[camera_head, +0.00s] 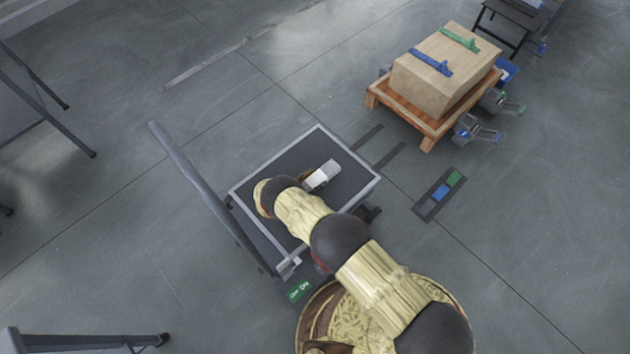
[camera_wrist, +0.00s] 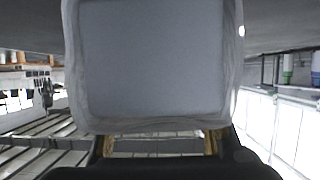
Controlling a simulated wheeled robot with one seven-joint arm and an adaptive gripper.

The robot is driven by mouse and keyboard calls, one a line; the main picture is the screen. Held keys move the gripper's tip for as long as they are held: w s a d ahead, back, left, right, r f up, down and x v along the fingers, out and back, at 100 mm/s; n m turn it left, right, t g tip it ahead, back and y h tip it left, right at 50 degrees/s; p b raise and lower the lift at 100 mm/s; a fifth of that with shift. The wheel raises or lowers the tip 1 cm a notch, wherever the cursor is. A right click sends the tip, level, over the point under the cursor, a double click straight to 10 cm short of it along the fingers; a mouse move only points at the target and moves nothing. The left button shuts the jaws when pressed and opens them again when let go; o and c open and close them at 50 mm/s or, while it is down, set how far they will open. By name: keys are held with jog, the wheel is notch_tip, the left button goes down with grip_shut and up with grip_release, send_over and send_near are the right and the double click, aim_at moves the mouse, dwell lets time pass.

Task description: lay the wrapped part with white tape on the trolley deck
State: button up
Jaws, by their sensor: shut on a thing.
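The wrapped part (camera_head: 322,176) is a small pale block at the end of my arm, over the trolley deck (camera_head: 290,160). In the wrist view the wrapped part (camera_wrist: 150,60) fills the upper middle as a light grey face with a whitish, wrinkled border. My gripper (camera_head: 304,184) is shut on it, with its fingertips (camera_wrist: 160,142) at the two sides of its lower edge. The white tape cannot be told apart from the wrapping. Whether the part touches the deck cannot be told; my arm hides the deck's near part.
The trolley has a pale rim and a long dark handle bar (camera_head: 205,190) on its left. A wooden pallet (camera_head: 430,130) with a strapped carton (camera_head: 440,78) stands at the upper right. A floor plate with green and blue patches (camera_head: 439,194) lies right of the trolley.

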jog(key=shift+w+a+r, duration=0.1)
jog(key=shift+a+r, duration=0.05)
jog(key=o, duration=1.6)
jog(key=shift+o, duration=0.5)
jog(key=shift+f, duration=0.2)
jog(key=shift+r, duration=0.1)
